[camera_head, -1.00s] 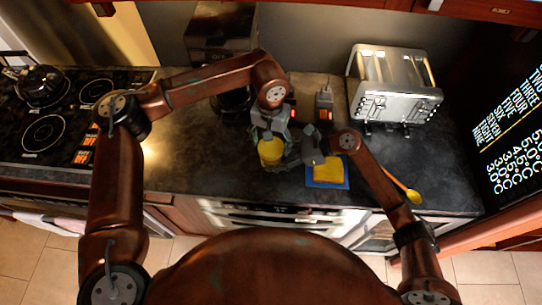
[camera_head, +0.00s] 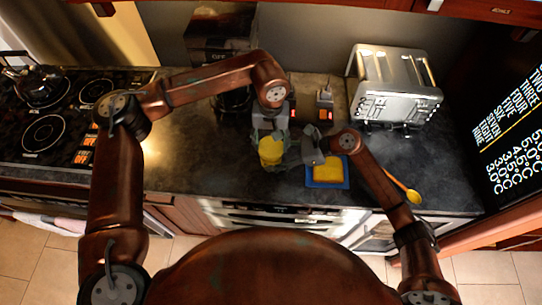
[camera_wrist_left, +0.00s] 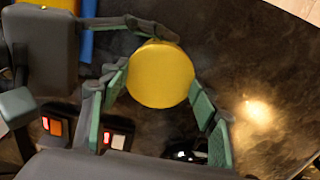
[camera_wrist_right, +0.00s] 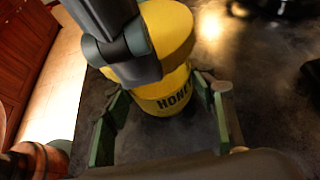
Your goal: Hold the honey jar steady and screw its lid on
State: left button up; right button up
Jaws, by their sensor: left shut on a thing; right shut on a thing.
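The yellow honey jar (camera_wrist_right: 168,98), with HONEY lettering on its side, stands upright on the counter. Its yellow lid (camera_wrist_left: 160,73) is on top of the jar; how far it is turned cannot be seen. My left gripper (camera_head: 270,140) reaches down from above and is shut on the lid, its green-padded fingers on either side in the left wrist view. My right gripper (camera_wrist_right: 165,115) comes from the right and is shut around the jar body below the lid. The left gripper hides part of the lid in the right wrist view.
A yellow sponge on a blue tray (camera_head: 342,184) lies just right of the jar. A yellow spoon (camera_head: 413,196) lies farther right. A silver toaster (camera_head: 394,85) stands at the back right. The stove (camera_head: 50,120) is at left. Counter left of the jar is clear.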

pick_arm(q)
jog(key=shift+c, duration=1.1)
jog(key=m, duration=0.9)
jog(key=o, duration=1.2)
